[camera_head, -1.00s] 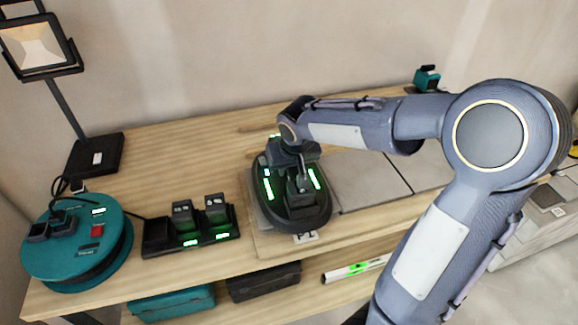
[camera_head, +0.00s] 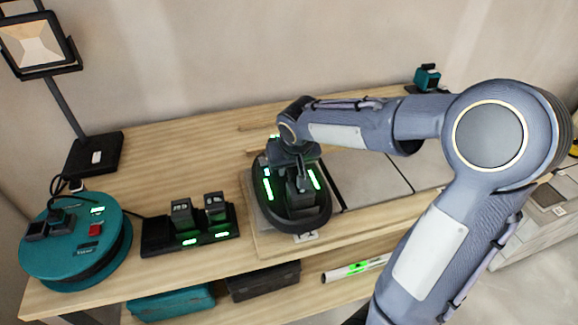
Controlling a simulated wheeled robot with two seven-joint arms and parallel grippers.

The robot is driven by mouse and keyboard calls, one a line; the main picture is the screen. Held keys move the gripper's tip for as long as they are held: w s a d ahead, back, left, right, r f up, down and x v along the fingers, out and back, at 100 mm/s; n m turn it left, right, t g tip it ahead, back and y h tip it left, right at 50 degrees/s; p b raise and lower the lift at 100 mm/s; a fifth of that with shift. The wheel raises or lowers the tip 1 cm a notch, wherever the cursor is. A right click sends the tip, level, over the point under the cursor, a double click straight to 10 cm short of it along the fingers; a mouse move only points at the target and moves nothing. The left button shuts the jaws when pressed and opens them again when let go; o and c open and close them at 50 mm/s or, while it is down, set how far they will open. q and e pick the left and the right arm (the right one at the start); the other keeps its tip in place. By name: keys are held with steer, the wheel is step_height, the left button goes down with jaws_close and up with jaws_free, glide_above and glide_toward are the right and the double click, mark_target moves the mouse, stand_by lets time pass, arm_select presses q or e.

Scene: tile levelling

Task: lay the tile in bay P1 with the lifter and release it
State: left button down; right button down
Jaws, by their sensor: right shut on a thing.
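My right gripper (camera_head: 296,168) is shut on the black oval lifter (camera_head: 310,219), which shows green lit strips. The lifter sits over a grey tile (camera_head: 257,208) at the left end of the tile row. A label (camera_head: 306,237) lies on the board in front, partly covered and unreadable, so I cannot read the bay's name. Whether the tile rests flat on the board is hidden. My left gripper is not in view.
Grey tiles (camera_head: 370,176) lie to the right of the lifter. A charger with two batteries (camera_head: 190,232) and a teal cable reel (camera_head: 72,248) stand at the left. A work lamp (camera_head: 95,153) stands behind them. A level (camera_head: 355,268) lies on the lower shelf.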

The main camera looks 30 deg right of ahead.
stand_by(0.4)
steer(key=c, duration=1.2)
jaws_free()
steer(key=shift+o, duration=0.2)
steer(key=shift+s+f, duration=0.1)
steer(key=shift+f, duration=0.1)
steer(key=v, duration=0.8)
steer(key=shift+r+p, duration=0.1)
steer(key=shift+p, duration=0.3)
